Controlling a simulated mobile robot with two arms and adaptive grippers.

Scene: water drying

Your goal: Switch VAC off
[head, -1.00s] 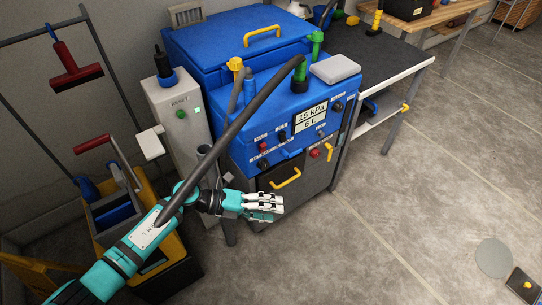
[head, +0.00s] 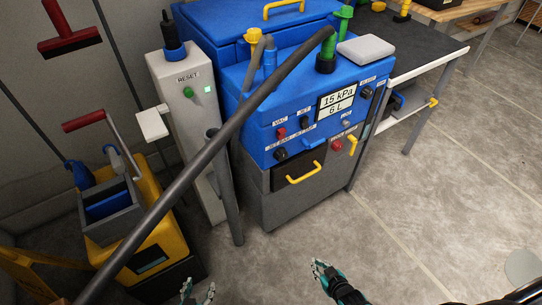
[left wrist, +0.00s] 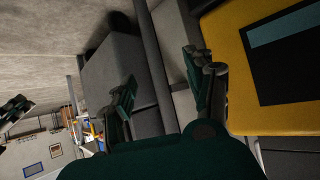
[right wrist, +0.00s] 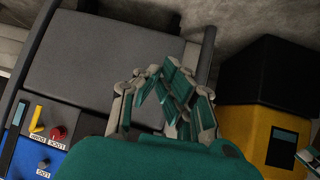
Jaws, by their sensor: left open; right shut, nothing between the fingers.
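The blue machine (head: 250,145) stands ahead in the head view, with a control panel on its sloped front. The VAC control (head: 281,133) is a small red knob under the "VAC" label, at the panel's left; whether it is on or off is too small to tell. The display (head: 337,101) reads 15 kPa and 6 L. My left gripper (head: 197,294) is open and empty at the bottom edge; its spread fingers show in the left wrist view (left wrist: 163,82). My right gripper (head: 322,270) is shut and empty, below the machine; it also shows in the right wrist view (right wrist: 155,80). Both are apart from the panel.
A grey hose (head: 200,160) crosses in front of the machine. A white RESET post (head: 186,130) stands at its left. A yellow mop bucket (head: 150,250) is at lower left. A dark-topped bench (head: 415,50) is at right. The floor in front is clear.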

